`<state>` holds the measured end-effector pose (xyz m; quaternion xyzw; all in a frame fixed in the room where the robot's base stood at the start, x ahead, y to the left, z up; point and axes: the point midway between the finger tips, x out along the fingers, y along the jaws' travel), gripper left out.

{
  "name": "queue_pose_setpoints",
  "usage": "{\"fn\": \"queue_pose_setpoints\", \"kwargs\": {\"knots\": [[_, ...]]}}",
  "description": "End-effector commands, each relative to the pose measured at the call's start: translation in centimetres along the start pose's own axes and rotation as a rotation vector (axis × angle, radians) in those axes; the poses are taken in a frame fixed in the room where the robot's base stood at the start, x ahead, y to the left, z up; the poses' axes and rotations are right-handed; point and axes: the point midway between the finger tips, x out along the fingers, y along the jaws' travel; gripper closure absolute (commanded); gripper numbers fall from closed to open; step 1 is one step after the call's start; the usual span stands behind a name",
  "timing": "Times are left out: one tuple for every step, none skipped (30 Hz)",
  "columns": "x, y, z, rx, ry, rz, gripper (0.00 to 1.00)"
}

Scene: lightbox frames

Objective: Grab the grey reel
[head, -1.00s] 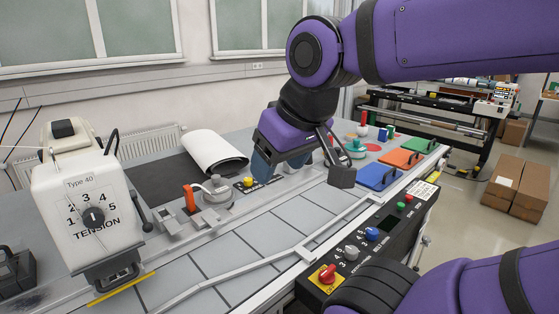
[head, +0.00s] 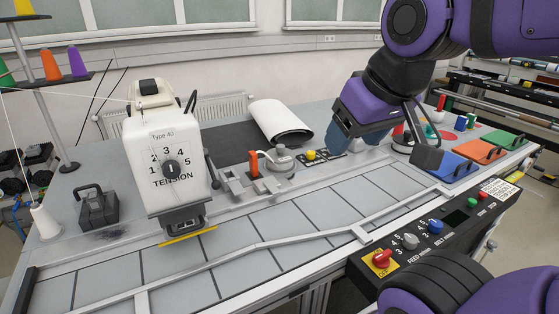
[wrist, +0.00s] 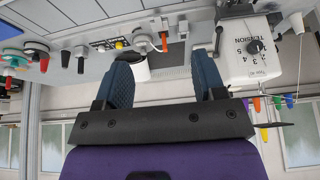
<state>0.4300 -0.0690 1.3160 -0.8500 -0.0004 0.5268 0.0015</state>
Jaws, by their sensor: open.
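I cannot single out a grey reel with certainty. A round grey piece with a knob on top (head: 281,160) sits on the bench behind the rail, beside an orange lever; it also shows in the wrist view (wrist: 142,45). My gripper (head: 385,150) is open and empty above the bench, to the right of that piece. In the wrist view my gripper (wrist: 163,62) shows its two blue pads apart, with nothing between them. The gripper hides part of the bench behind it in the head view.
A white tension box (head: 165,165) stands left, with a black handled block (head: 97,208) and white thread cone (head: 45,221) beyond. A dark roll with white sheet (head: 280,120) lies behind. Coloured handled plates (head: 478,151) and a control panel (head: 435,232) are right. The tiled bed is clear.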

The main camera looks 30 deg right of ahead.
Motion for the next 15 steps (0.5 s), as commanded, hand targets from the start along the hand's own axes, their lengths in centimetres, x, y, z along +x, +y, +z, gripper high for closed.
{"fn": "queue_pose_setpoints", "kwargs": {"knots": [[0.0,0.0,0.0,0.000,0.000,0.000,0.36],[0.0,0.0,0.0,0.000,0.000,0.000,0.33],[0.0,0.0,0.0,-0.001,0.000,0.000,0.33],[0.0,0.0,-0.1,-0.002,-0.001,0.000,0.33],[0.0,0.0,-0.3,-0.004,-0.003,0.000,0.33],[0.0,0.0,-0.7,-0.009,-0.005,0.000,0.33],[0.0,0.0,-1.0,-0.014,-0.007,-0.001,0.33],[0.1,0.0,-1.5,-0.021,-0.010,-0.001,0.33],[0.2,0.0,-2.2,-0.033,-0.016,-0.002,0.33],[0.2,0.1,-2.9,-0.043,-0.020,-0.003,0.33],[0.3,0.1,-3.6,-0.056,-0.025,-0.004,0.33],[0.5,0.1,-4.7,-0.072,-0.031,-0.006,0.33],[0.7,0.2,-5.5,-0.085,-0.037,-0.007,0.33],[0.8,0.2,-6.3,-0.100,-0.041,-0.010,0.33],[1.1,0.3,-7.4,-0.118,-0.048,-0.014,0.33]]}}
